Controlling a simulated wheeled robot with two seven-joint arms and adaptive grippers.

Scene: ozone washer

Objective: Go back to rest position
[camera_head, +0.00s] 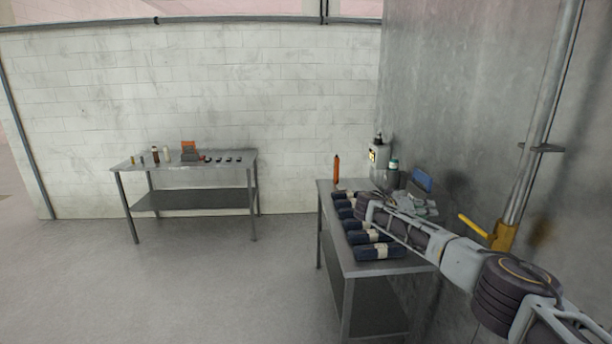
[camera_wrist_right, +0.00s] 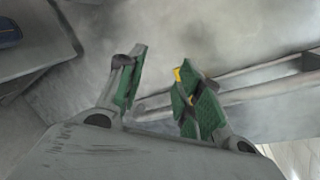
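My right arm (camera_head: 455,262) comes in from the right in the head view and reaches over the right-hand metal table (camera_head: 340,275). The gripper's fingers cannot be made out clearly there. In the right wrist view my right gripper (camera_wrist_right: 161,62) is open, its two green-padded fingers apart with nothing between them. Behind the fingers are grey floor and pale metal bars. My left gripper is not in view.
Dark rolled bundles (camera_head: 380,252) line the right table, partly hidden by my arm. A bottle (camera_head: 378,155), an orange upright item (camera_head: 336,169) and a blue item (camera_head: 421,181) stand behind. Another table (camera_head: 215,176) is against the back wall. Floor (camera_head: 220,285) between is clear.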

